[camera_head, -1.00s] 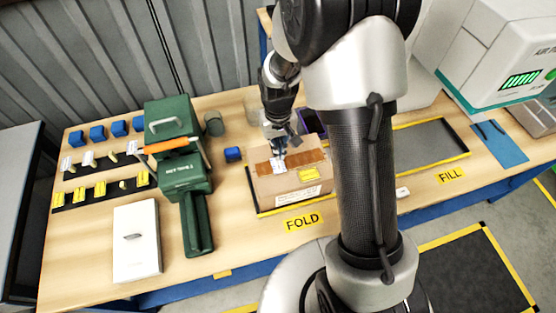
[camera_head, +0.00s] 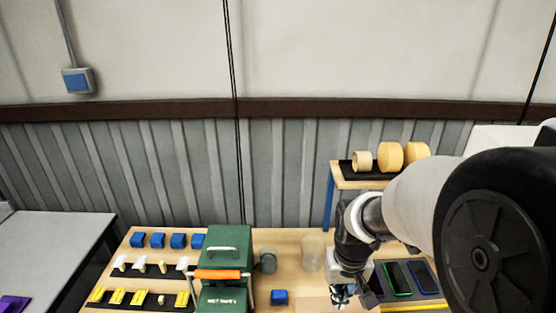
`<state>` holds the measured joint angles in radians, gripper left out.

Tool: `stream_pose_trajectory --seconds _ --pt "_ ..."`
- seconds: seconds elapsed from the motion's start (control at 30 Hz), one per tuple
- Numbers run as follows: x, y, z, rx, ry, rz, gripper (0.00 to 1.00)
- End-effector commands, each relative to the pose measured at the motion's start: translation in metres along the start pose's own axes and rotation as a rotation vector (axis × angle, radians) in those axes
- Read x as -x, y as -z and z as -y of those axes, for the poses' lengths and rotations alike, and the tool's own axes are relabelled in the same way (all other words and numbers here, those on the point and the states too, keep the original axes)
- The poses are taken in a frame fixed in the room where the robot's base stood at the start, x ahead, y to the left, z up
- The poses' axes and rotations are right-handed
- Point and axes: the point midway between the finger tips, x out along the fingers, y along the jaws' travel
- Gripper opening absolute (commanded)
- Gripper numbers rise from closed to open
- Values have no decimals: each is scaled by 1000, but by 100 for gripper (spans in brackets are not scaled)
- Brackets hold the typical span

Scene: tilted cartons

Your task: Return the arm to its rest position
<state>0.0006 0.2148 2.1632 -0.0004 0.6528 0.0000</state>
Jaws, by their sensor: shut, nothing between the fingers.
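My gripper (camera_head: 341,297) is at the lower middle-right of the head view, pointing down over the wooden workbench (camera_head: 130,262). Its fingers are shut and hold nothing. My arm fills the right side of the view and hides that part of the bench.
Clear cups (camera_head: 312,252) stand behind. Tape rolls (camera_head: 390,157) sit on a raised shelf. A grey table (camera_head: 50,255) is at far left.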

Motion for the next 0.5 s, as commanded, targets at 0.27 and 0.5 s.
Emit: stream_pose_trajectory --seconds 0.27,0.5 --pt "83 -68 0 -1 -1 -143 0" --pt "112 -135 -1 -1 -1 -247 0"
